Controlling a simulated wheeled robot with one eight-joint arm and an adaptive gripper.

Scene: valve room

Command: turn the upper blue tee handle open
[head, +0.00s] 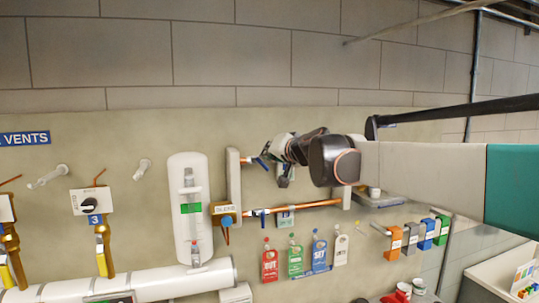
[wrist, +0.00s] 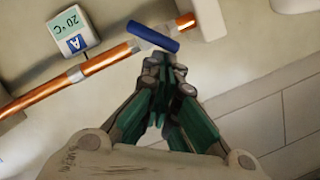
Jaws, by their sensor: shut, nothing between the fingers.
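The upper blue tee handle (head: 260,163) shows in the head view at the left end of the upper copper pipe, beside a pale vertical manifold. In the wrist view the blue handle (wrist: 152,38) lies slanted across the copper pipe (wrist: 70,85). My gripper (wrist: 168,62) is shut and empty, its fingertips just below the handle in the picture. Whether they touch it I cannot tell. In the head view my gripper (head: 272,150) is close to the handle, and my arm hides most of the upper pipe.
A lower copper pipe (head: 310,206) carries another blue handle (head: 258,212). Several coloured tags (head: 295,260) hang below it. A white vertical cylinder (head: 178,225) stands to the left. A sign marked A (wrist: 73,32) hangs by the pipe in the wrist view.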

